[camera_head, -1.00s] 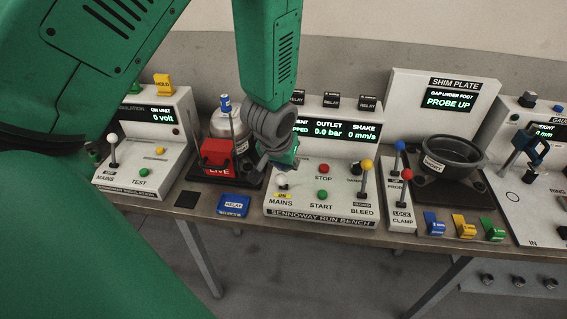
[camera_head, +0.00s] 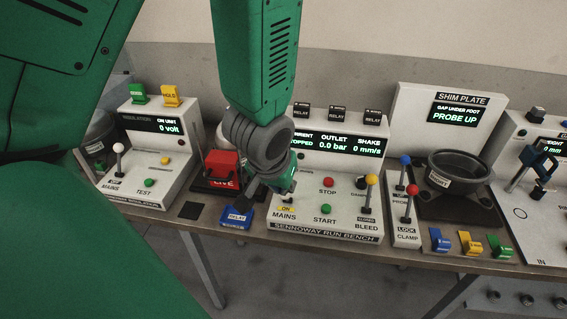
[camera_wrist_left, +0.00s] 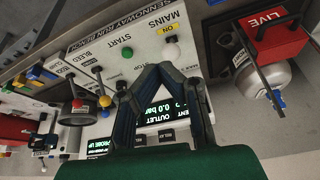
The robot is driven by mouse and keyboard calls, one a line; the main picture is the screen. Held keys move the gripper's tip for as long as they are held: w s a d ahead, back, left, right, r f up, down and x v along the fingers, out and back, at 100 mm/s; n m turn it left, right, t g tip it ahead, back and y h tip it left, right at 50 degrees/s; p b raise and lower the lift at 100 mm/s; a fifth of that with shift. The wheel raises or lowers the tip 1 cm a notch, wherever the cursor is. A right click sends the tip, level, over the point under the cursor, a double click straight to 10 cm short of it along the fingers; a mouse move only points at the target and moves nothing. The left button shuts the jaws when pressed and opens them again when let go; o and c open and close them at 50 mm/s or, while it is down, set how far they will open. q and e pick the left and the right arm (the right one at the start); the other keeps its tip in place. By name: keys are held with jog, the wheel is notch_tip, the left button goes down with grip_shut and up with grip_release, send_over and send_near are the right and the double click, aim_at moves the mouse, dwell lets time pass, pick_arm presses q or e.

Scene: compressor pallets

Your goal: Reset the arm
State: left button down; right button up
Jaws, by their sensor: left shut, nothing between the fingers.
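My left gripper (camera_head: 287,190) hangs from the green arm in front of the left part of the Sennoway run bench (camera_head: 335,216). In the left wrist view its two dark fingers (camera_wrist_left: 163,68) meet at the tips, shut and empty. The tips appear just short of the white knob (camera_wrist_left: 172,47) beside the MAINS label; whether they touch the panel cannot be told. In the head view the gripper hides the MAINS lever. My right gripper is not in view.
The yellow-knobbed BLEED lever (camera_head: 370,181), a clamp panel (camera_head: 405,232) and a dark bowl (camera_head: 457,175) are to the right.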

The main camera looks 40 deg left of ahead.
pick_arm(q)
jog(key=shift+a, duration=0.15)
jog(key=s+d+f+m+g+b, duration=0.1)
jog(key=s+f+b, duration=0.3)
jog(key=f, duration=0.7)
jog(key=s+d+f+m+g+h+b, duration=0.1)
jog(key=s+f+m+b, duration=0.1)
jog(key=s+f+b, duration=0.2)
jog(key=s+d+f+m+g+b, duration=0.1)
jog(key=s+f+b, duration=0.2)
jog(key=s+f, duration=0.5)
notch_tip(320, 180, down, 10)
jog(key=shift+s+f+m+g+h+b, duration=0.1)
jog(key=shift+s+m+g+h+b, duration=0.05)
jog(key=shift+m+g+h+b, duration=0.2)
jog(key=shift+d, duration=0.15)
